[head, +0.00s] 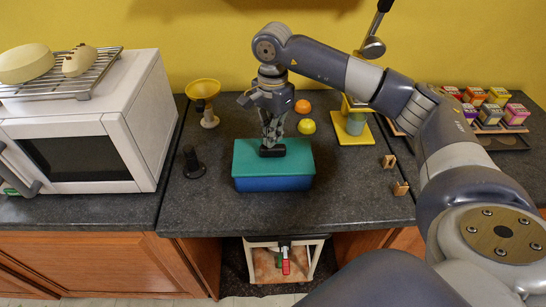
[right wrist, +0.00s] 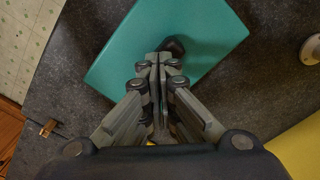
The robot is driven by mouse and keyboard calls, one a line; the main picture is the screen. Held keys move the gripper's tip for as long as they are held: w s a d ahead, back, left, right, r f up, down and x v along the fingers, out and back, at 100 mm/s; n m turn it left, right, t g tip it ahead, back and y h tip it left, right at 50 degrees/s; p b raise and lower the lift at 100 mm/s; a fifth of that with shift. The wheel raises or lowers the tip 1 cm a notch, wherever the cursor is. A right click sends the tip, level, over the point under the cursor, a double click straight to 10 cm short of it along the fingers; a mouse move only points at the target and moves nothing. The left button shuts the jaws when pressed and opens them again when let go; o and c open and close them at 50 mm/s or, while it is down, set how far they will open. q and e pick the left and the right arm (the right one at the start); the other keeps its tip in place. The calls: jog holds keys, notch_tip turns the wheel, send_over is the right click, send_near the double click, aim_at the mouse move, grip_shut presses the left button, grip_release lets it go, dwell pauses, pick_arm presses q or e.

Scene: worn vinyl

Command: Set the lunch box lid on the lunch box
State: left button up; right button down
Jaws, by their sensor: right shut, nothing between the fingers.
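The teal lunch box lid (head: 245,160) lies flat on top of the blue lunch box (head: 273,184) on the dark counter, its edges roughly lined up with the box. The lid also shows in the right wrist view (right wrist: 120,65). A black handle (head: 272,151) stands at the middle of the lid. My right gripper (head: 270,143) points down right at this handle, with its fingers closed together and nothing between them. In the right wrist view the handle (right wrist: 174,45) shows partly behind the fingertips. Whether the fingertips touch it, I cannot tell. My left gripper is out of view.
A white microwave (head: 130,125) stands at left, with a black upright object (head: 191,162) and a yellow funnel (head: 203,92) beside it. An orange (head: 303,106), a yellow-green fruit (head: 307,126) and a yellow stand (head: 352,135) are behind the box. The counter right of the box is mostly clear.

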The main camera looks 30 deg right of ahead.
jog(key=shift+f+b, duration=0.65)
jog(key=shift+f, duration=0.15)
dwell(0.5)
jog(key=shift+s+f, duration=0.15)
jog(key=shift+f, duration=0.05)
dwell(0.4)
jog(key=shift+r, duration=0.1)
jog(key=shift+r+p, duration=0.6)
jog(key=shift+r, duration=0.3)
jog(key=shift+r+p, duration=0.9)
jog(key=shift+r, duration=0.7)
notch_tip(320, 180, up, 12)
